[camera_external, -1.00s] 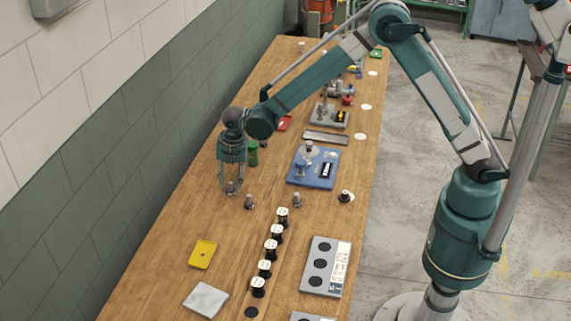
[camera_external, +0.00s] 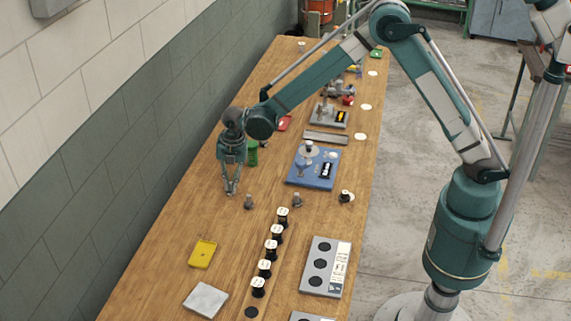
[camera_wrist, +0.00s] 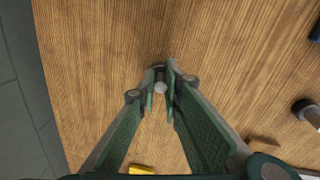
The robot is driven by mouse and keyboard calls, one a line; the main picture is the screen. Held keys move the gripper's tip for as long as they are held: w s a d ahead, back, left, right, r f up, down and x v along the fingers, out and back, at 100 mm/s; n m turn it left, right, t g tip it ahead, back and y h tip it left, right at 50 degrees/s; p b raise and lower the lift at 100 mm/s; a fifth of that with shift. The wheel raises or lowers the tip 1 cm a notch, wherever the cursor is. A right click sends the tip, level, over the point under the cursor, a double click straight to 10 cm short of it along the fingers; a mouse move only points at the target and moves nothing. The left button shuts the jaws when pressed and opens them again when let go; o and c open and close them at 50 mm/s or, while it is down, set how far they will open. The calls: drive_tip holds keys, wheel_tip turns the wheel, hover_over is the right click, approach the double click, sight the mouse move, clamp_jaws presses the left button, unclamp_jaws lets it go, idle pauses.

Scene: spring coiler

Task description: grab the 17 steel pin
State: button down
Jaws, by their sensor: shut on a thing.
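My gripper (camera_external: 232,189) points straight down at the wall side of the wooden bench. Its fingers are shut on a small grey steel pin, whose round top (camera_wrist: 160,87) shows between the fingertips in the wrist view. The fingers hide most of the pin, and I cannot read any number on it. One pin also shows at the right of the wrist view (camera_wrist: 306,110).
A blue fixture plate (camera_external: 318,181) lies to the right and a green cylinder (camera_external: 252,153) stands behind my gripper. Several black-and-white spools (camera_external: 271,250) form a row in front. A yellow plate (camera_external: 202,254) lies nearer the camera. The wall borders the bench at left.

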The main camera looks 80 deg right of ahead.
sight(231, 183)
drive_tip(key=shift+r, duration=0.15)
wheel_tip(231, 183, up, 10)
drive_tip(key=shift+f, duration=0.1)
idle(0.6)
